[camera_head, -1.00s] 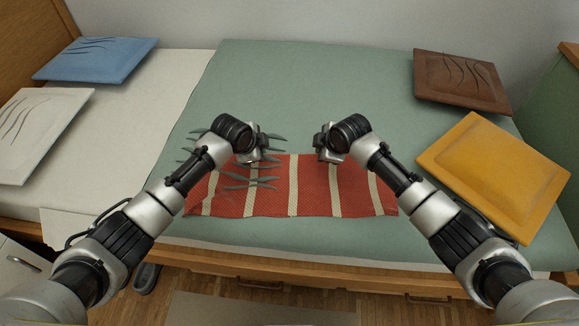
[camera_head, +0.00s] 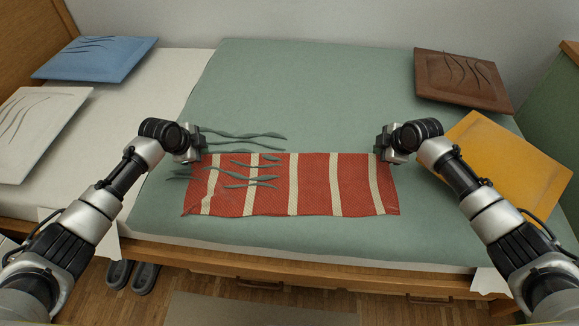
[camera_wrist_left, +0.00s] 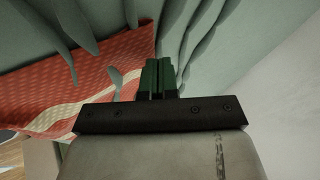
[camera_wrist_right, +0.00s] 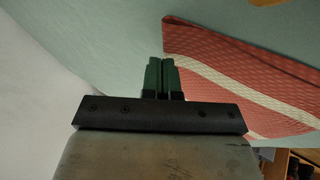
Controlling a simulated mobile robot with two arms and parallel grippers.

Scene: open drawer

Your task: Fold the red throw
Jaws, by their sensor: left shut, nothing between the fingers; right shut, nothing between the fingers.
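The red throw (camera_head: 315,185) with cream stripes lies flat as a wide rectangle on the green bedspread, near the bed's front edge. Green wavy folds of bedspread show over its left part. My left gripper (camera_head: 198,145) is shut and empty at the throw's back left corner; its fingers (camera_wrist_left: 158,75) show together in the left wrist view, beside the throw (camera_wrist_left: 100,70). My right gripper (camera_head: 383,145) is shut and empty at the back right corner; its fingers (camera_wrist_right: 161,76) are together in the right wrist view, beside the throw's edge (camera_wrist_right: 215,60). Contact with the cloth cannot be told.
A yellow cushion (camera_head: 500,155) and a brown cushion (camera_head: 462,80) lie on the right. A blue cushion (camera_head: 95,58) and a white cushion (camera_head: 40,130) lie on the left. The green bedspread (camera_head: 320,90) behind the throw is clear. Slippers (camera_head: 132,277) stand on the floor.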

